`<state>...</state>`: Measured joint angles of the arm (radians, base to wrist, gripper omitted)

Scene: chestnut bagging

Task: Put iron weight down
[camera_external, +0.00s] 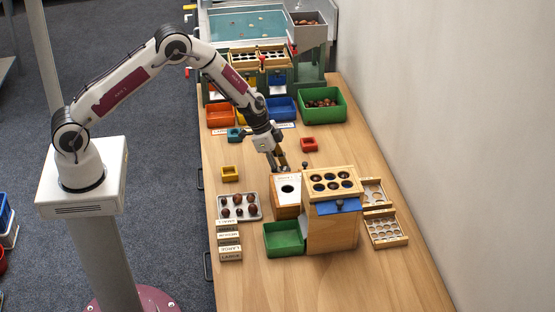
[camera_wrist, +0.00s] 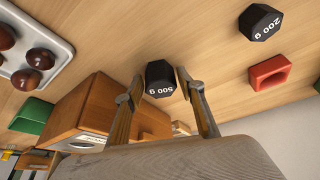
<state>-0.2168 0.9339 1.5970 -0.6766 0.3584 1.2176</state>
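A black iron weight marked 500 g (camera_wrist: 160,78) sits between the two fingertips of my gripper (camera_wrist: 161,85) in the wrist view. The fingers stand close on both sides of it; I cannot tell whether they touch it or whether it rests on the table. In the external view my gripper (camera_external: 281,165) is low over the table, behind the wooden box with a round hole (camera_external: 287,201), and this weight is not clearly visible. A second black weight, marked 200 g (camera_wrist: 260,22), stands apart at the upper right of the wrist view.
A red box (camera_external: 309,144) stands near the gripper, a yellow box (camera_external: 230,173) to its left. In front are a tray of chestnuts (camera_external: 226,214), a green bin (camera_external: 270,249) and a tall wooden box with holes (camera_external: 335,232).

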